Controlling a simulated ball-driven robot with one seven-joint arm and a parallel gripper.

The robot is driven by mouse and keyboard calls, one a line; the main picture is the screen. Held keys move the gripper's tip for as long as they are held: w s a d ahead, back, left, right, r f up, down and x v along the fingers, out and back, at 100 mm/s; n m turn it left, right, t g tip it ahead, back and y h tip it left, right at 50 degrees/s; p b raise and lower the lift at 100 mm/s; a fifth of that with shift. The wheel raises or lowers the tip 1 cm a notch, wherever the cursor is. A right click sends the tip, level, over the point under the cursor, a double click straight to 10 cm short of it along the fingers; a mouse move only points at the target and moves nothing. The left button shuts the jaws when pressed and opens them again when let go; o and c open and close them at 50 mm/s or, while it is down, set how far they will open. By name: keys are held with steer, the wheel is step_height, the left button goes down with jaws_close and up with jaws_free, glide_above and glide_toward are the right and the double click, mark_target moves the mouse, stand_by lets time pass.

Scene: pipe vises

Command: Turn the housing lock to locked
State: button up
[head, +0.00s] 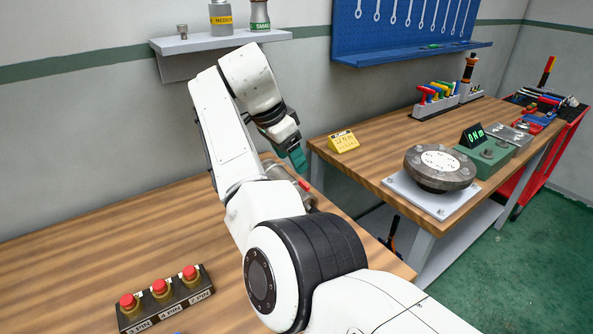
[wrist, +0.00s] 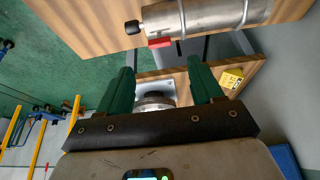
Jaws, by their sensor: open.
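A metal cylindrical housing (wrist: 208,14) lies near the edge of the wooden bench at the top of the wrist view. A red piece (wrist: 160,42), which looks like the lock lever, sits at its near left end beside a black knob (wrist: 132,27). In the head view the housing (head: 317,202) is partly hidden behind my arm, with the red piece (head: 304,184) showing on top. I cannot tell the lock's setting. My gripper (wrist: 160,75) is open and empty, its green fingers apart from the housing.
Red push buttons (head: 160,287) stand on the near bench (head: 90,240). A second bench holds a yellow display (head: 343,142), a round flanged fixture (head: 440,165) and a green box (head: 487,156). A wall shelf (head: 220,42) is above my arm. The near bench's middle left is clear.

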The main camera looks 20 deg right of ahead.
steer(key=shift+v, duration=1.25)
